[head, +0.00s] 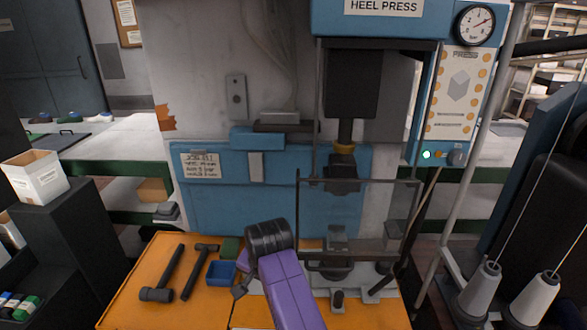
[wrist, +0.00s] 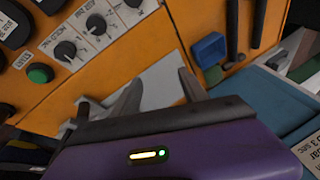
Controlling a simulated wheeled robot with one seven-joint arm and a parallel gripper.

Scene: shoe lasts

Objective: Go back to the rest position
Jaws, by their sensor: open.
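My purple arm and black wrist show in the head view over the orange bench, in front of the heel press (head: 265,195). My gripper (wrist: 160,88) shows in the wrist view with its two grey fingers apart and nothing between them. A pale grey surface lies behind the fingers. In the head view the wrist hides most of the gripper; a grey part of it shows near the blue tray (head: 221,273). The blue tray also shows in the wrist view (wrist: 209,48), beyond the right finger.
Two dark hammers (head: 163,275) lie left of the tray on the orange bench (head: 130,302). The press's clear guard (head: 360,225) stands right of my arm. Knobs (wrist: 96,23) and a green button (wrist: 39,73) show close by in the wrist view. Thread cones (head: 481,290) stand at right.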

